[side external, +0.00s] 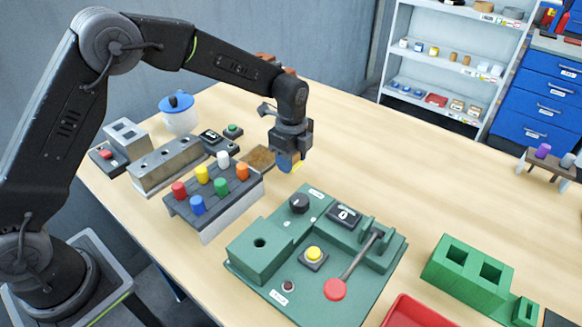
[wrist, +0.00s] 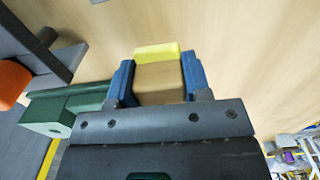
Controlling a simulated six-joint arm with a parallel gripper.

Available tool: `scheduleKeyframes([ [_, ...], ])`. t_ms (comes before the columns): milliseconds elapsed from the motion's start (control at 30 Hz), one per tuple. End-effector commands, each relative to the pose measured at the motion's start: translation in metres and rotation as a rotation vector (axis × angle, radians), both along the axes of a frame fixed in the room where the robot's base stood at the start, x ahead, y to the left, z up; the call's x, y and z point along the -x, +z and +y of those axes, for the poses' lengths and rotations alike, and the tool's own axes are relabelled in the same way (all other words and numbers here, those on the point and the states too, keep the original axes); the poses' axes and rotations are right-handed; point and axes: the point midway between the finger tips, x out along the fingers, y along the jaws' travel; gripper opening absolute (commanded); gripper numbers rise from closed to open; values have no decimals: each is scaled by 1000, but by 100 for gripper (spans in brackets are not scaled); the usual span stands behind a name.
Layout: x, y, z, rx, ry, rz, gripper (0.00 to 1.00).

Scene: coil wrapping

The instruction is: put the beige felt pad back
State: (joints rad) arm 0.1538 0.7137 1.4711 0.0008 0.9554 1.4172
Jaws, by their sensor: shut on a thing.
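My gripper (side external: 287,163) hangs above the table, just right of a flat brown square (side external: 258,158). In the wrist view, its two blue fingers (wrist: 159,76) are shut on the beige felt pad (wrist: 160,88), a blocky beige piece with a bright yellow strip along its far end. In the side view only a small pale yellow bit of the piece (side external: 298,167) shows below the fingers. The piece is held clear of the table; its underside is hidden.
A grey rack with several coloured pegs (side external: 214,192) stands front left of my gripper. A green station (side external: 320,250) with a red-knobbed lever is in front. A blue-lidded pot (side external: 180,115) stands at the back left.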

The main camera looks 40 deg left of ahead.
Motion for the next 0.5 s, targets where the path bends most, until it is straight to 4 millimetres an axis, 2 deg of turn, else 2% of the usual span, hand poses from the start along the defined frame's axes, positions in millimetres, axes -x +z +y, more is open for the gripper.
scheduleKeyframes([
  [100,1,-19,1,-1,0,5,25],
  [200,1,-30,1,0,0,4,25],
  [500,0,-32,1,0,0,2,25],
])
